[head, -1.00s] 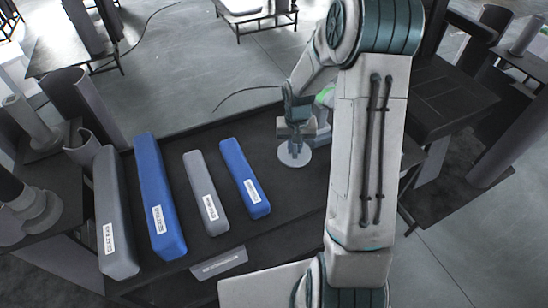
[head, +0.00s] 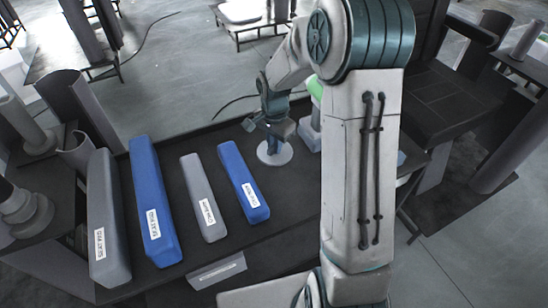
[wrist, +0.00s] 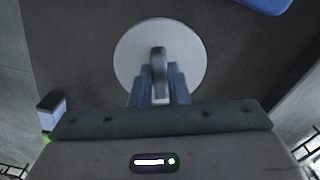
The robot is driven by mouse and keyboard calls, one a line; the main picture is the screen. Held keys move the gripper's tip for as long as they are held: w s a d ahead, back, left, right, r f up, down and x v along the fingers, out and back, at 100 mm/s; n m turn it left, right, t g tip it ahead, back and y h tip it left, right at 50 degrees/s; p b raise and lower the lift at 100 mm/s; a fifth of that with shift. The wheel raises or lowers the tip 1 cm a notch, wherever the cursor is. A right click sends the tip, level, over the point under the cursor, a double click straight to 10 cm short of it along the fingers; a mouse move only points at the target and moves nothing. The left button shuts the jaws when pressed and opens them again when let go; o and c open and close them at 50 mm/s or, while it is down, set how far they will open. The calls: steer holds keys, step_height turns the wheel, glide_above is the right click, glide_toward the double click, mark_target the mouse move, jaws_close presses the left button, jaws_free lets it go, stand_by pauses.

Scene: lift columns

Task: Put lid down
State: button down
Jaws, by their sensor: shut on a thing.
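The lid is a round pale disc with an upright grey handle. In the head view the lid (head: 282,156) is at the far part of the dark table, beyond the short blue bar. It also shows from above in the wrist view (wrist: 192,62), with its handle between the fingers. My gripper (head: 270,140) is shut on the handle, and its fingers also show in the wrist view (wrist: 158,82). The lid looks level and low over the table top; I cannot tell whether it touches it.
On the dark table (head: 200,140) lie a long grey bar (head: 108,215), a long blue bar (head: 154,200), a short grey bar (head: 203,195) and a short blue bar (head: 243,180). A pale object with a green top (head: 315,90) stands right of the lid.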

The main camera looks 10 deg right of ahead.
mark_target(274, 156)
steer(key=shift+f, duration=2.7)
steer(key=shift+f, duration=0.2)
steer(key=c, duration=1.4)
jaws_free()
steer(key=shift+r, duration=0.1)
